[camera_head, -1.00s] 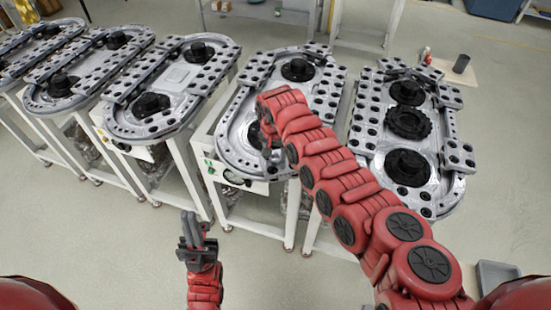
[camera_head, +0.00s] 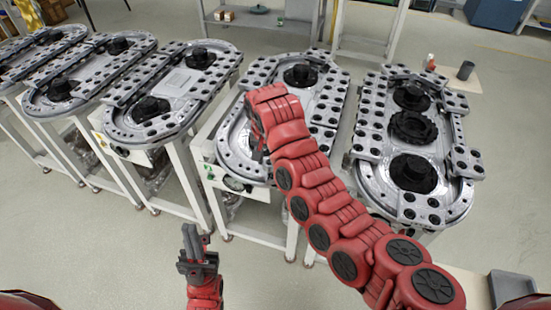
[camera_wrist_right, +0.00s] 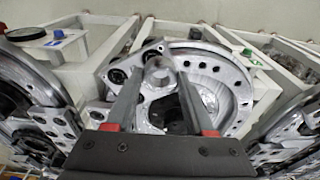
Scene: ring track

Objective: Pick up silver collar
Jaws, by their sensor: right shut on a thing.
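The silver collar (camera_wrist_right: 158,70) is a small, shiny metal ring in the right wrist view, between the fingertips of my right gripper (camera_wrist_right: 157,78). My right gripper is shut on it, over the ring track station (camera_wrist_right: 225,95) with its curved, holed metal rail. In the head view my red right arm reaches over the near end of that station (camera_head: 228,172). It hides the collar and most of the right gripper there. My left gripper (camera_head: 190,240) is low in the head view, over the floor in front of the stations. Its fingers are close together; whether they touch is unclear.
A similar station (camera_head: 455,195) with several black hubs stands to the right. More stations (camera_head: 115,125) stand in a row to the left. A grey tray (camera_head: 512,287) lies at lower right. The floor before the stations is clear.

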